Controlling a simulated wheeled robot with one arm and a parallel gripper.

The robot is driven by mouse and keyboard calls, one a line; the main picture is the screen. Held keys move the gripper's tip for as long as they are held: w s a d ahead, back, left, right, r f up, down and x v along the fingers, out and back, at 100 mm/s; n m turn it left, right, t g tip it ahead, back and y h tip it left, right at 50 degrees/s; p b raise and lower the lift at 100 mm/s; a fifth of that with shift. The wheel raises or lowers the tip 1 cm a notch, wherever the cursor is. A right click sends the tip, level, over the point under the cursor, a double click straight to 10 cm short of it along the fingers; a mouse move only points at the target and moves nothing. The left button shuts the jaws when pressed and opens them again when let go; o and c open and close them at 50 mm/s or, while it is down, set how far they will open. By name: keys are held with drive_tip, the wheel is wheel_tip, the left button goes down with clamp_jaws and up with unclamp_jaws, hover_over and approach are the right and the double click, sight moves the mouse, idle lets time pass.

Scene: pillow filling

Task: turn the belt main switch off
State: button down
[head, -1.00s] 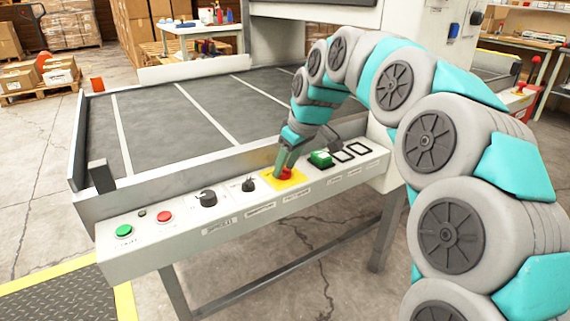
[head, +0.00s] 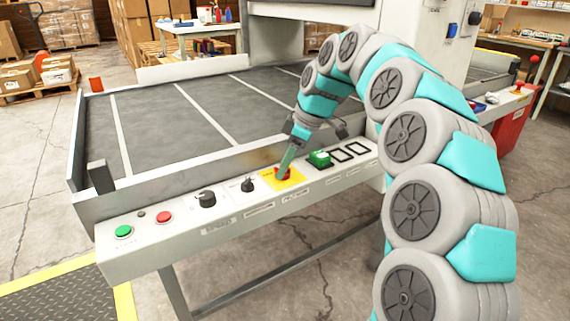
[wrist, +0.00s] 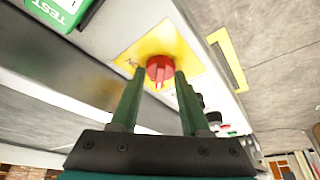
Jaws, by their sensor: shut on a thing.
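The belt main switch is a red rotary knob (head: 282,175) on a yellow plate (head: 296,178), near the middle of the sloping control panel. In the wrist view the red knob (wrist: 160,68) sits between the tips of my green fingers, its ridge pointing toward the bottom of the picture. My gripper (head: 285,170) reaches down to the knob from above and is shut on it; it also shows in the wrist view (wrist: 158,75). The fingers partly hide the knob in the head view.
A green TEST block (head: 320,158) is close right of the switch. Black knobs (head: 206,199), a red button (head: 164,217) and a green button (head: 123,232) are to the left. The belt bed (head: 190,115) behind is bare.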

idle(0.3)
drive_tip(key=shift+c, duration=2)
unclamp_jaws()
drive_tip(key=shift+r, duration=0.1)
drive_tip(key=v, duration=0.6)
drive_tip(key=shift+d, duration=0.1)
drive_tip(key=shift+v, duration=0.75)
